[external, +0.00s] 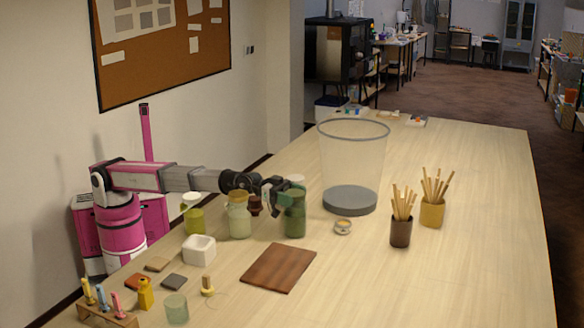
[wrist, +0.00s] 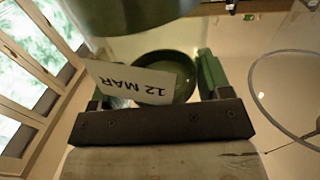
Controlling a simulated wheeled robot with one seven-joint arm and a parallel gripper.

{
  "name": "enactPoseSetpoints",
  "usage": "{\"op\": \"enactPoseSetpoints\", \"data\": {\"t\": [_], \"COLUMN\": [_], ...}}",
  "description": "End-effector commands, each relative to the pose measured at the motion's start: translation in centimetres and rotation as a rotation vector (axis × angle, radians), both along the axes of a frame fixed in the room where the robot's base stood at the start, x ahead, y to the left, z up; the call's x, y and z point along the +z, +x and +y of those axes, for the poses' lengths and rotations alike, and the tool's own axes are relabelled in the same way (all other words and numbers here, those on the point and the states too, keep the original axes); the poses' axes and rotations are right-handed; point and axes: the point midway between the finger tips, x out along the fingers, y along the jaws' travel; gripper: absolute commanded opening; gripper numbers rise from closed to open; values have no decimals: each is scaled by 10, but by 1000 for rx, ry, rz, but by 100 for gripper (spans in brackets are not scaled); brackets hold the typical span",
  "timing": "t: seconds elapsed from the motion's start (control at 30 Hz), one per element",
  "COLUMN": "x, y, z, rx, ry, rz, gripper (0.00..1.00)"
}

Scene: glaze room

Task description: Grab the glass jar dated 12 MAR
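A white tag reading 12 MAR (wrist: 145,84) shows upside down and tilted in the wrist view. It overlaps a round dark green glass jar (wrist: 180,66) between my two finger ends. In the external view my gripper (external: 279,192) is at the upper part of a dark green jar (external: 295,222), which appears upright on the table. The tag cannot be read there. One finger shows on each side of the jar in the wrist view, where my gripper (wrist: 160,85) is close around it. Whether the fingers press on the glass cannot be told.
A pale green jar (external: 239,221) and a yellow-green jar (external: 195,221) stand left of it. A large clear bin (external: 352,160) is close on the right.

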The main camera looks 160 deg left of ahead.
Motion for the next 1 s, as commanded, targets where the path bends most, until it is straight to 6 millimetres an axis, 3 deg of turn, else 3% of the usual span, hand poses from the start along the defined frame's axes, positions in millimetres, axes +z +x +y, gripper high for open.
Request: {"op": "enactPoseSetpoints", "data": {"t": [0.03, 0.17, 0.2, 0.47, 0.63, 0.77, 1.0], "x": [0, -1, -1, 0, 10, 29, 83], "y": [0, 0, 0, 0, 0, 0, 1], "z": [0, 0, 0, 0, 0, 0, 1], "rx": [0, 0, 0, 0, -1, 0, 0], "ry": [0, 0, 0, -1, -1, 1, 3], "rz": [1, 2, 2, 3, 3, 1, -2], "gripper": [47, 4, 0, 0, 0, 0, 0]}}
